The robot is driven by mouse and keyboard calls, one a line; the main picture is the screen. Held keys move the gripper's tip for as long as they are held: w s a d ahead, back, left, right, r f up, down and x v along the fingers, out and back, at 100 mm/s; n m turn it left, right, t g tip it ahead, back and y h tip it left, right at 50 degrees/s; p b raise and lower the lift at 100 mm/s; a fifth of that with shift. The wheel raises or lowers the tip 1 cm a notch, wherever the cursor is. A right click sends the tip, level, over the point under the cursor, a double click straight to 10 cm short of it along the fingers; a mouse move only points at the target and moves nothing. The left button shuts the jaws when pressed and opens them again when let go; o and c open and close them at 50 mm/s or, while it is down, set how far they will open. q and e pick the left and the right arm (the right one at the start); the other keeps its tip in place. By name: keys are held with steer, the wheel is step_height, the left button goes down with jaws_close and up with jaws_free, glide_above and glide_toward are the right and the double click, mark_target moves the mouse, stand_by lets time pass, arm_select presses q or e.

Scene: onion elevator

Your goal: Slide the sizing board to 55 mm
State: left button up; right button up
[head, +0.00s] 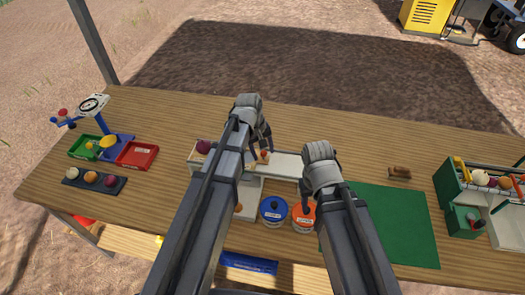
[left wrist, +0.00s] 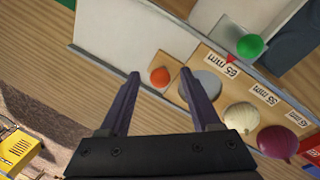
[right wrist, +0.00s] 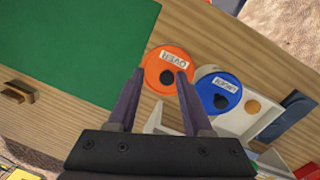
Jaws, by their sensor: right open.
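The sizing board (left wrist: 215,75) is a tan strip in a pale rail, with labels reading 65 mm, 55 mm and 45 mm. A red pointer (left wrist: 232,58) on the rail stands at the 65 mm label. A grey disc (left wrist: 201,86), a white onion (left wrist: 241,117) and a purple onion (left wrist: 278,142) sit along the board. A small orange-red ball (left wrist: 160,76) is at its end. My left gripper (left wrist: 160,74) is open, its fingers on either side of that ball in view; contact cannot be told. My right gripper (right wrist: 159,74) is open and empty, over the bench near the orange-lidded tub.
A green ball (left wrist: 250,45) sits beside the rail. An orange-lidded tub (right wrist: 167,70) and a blue-lidded tub (right wrist: 219,92) stand in front of the rail. A green mat (head: 390,225) lies right. Coloured trays (head: 137,154) with a scale stand left, and a green crate (head: 452,190) far right.

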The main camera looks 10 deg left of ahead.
arm_select(q)
jaws_close()
stand_by(0.5)
steer(key=shift+d, duration=4.1)
steer(key=shift+o, duration=0.5)
jaws_free()
steer(key=shift+r, duration=0.1)
arm_select(e)
steer(key=shift+r, duration=0.15)
